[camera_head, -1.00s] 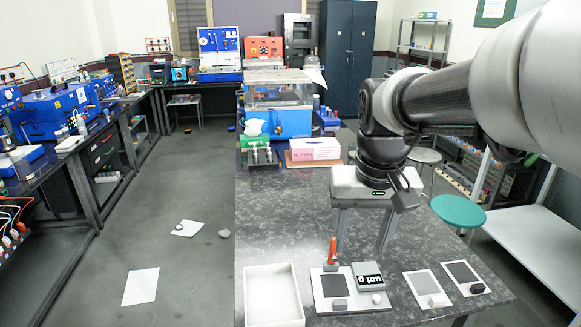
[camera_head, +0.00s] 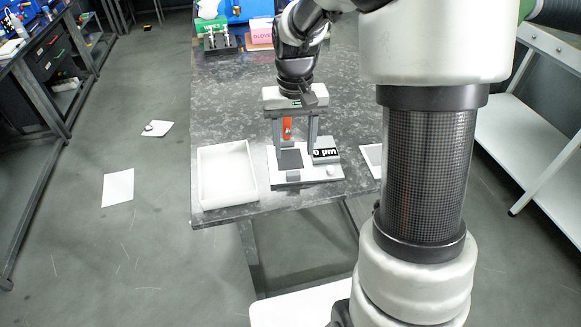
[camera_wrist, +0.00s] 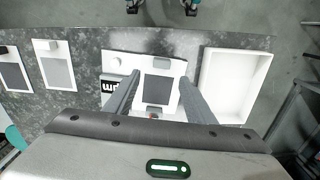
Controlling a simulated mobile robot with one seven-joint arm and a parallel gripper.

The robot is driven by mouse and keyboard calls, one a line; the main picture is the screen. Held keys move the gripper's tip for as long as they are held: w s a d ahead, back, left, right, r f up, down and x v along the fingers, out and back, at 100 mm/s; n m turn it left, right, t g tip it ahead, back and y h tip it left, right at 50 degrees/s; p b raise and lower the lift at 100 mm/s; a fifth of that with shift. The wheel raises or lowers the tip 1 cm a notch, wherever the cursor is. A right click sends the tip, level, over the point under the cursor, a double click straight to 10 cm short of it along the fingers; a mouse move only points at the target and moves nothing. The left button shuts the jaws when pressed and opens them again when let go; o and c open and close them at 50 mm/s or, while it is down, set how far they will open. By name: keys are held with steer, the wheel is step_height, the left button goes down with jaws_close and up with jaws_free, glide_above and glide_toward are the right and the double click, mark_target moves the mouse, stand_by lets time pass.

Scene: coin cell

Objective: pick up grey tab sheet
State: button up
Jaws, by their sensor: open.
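The grey tab sheet (camera_wrist: 43,57) is a white sheet with a grey square and a pale tab, lying flat left of the white plate in the wrist view. In the head view only a corner of a sheet (camera_head: 368,153) shows beside my arm. My gripper (camera_head: 291,148) is open and empty, pointing down above the white plate (camera_head: 333,177). In the wrist view its fingers (camera_wrist: 160,78) stand either side of the plate's dark square (camera_wrist: 158,90). The sheet is off to the side, not between the fingers.
A second sheet with a dark tab (camera_wrist: 12,76) lies farther left in the wrist view. A white tray (camera_head: 228,178) stands beside the plate. The plate carries a labelled block (camera_head: 325,155) and a small white knob (camera_head: 331,168). An orange-handled tool (camera_head: 288,127) stands behind.

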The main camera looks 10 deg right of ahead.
mark_target(293, 168)
step_height(293, 168, down, 8)
steer(key=shift+a+r+b, duration=0.1)
steer(key=shift+a+b, duration=0.05)
steer(key=shift+b, duration=0.15)
steer(key=c, duration=1.2)
steer(key=shift+r, duration=0.1)
